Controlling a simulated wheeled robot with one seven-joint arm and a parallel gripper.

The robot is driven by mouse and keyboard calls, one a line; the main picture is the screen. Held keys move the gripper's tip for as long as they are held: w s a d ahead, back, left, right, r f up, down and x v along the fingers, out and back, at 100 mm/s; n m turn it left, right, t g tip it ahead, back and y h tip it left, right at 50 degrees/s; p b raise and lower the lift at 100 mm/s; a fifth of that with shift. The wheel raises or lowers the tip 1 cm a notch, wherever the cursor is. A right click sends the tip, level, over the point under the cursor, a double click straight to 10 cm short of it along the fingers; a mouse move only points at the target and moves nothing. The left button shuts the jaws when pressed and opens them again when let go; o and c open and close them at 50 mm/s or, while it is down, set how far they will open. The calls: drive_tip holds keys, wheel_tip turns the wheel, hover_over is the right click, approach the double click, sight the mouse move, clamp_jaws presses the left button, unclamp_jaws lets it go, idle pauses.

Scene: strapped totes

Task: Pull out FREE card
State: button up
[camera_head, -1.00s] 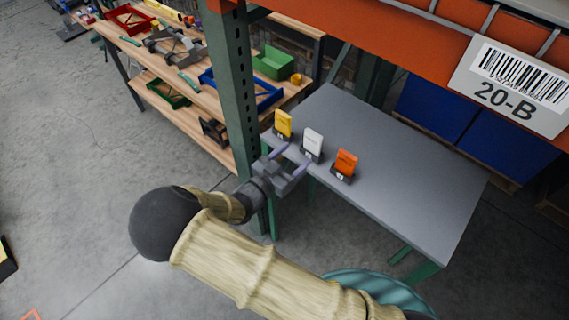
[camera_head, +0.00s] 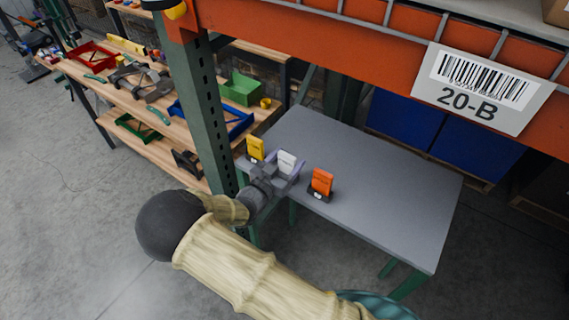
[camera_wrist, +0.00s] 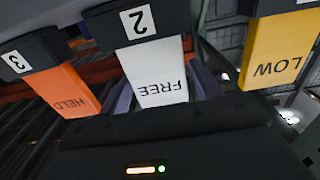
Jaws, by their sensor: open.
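The white FREE card (camera_wrist: 160,75) stands in a black holder numbered 2 (camera_wrist: 120,25), upside down in the wrist view. In the head view the white card (camera_head: 286,162) stands on the grey table between the yellow and orange cards. My gripper (camera_head: 284,172) is open, with its purple fingers on either side of the white card. In the wrist view the fingers lie left and right of the card; whether they touch it cannot be told. The orange HELD card (camera_wrist: 66,90) sits in holder 3, and the yellow LOW card (camera_wrist: 275,55) is on the other side.
The grey table (camera_head: 380,190) is bare to the right of the cards. A green rack post (camera_head: 205,110) stands close left of my arm. An orange beam with label 20-B (camera_head: 483,85) crosses above. Wooden shelves (camera_head: 140,95) with trays stand at the left.

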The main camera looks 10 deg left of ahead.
sight(287, 155)
drive_tip(key=c, duration=0.9)
drive_tip(key=shift+r+p, duration=1.55)
drive_tip(key=shift+r, duration=0.95)
drive_tip(key=shift+s, duration=0.1)
drive_tip(key=v, duration=1)
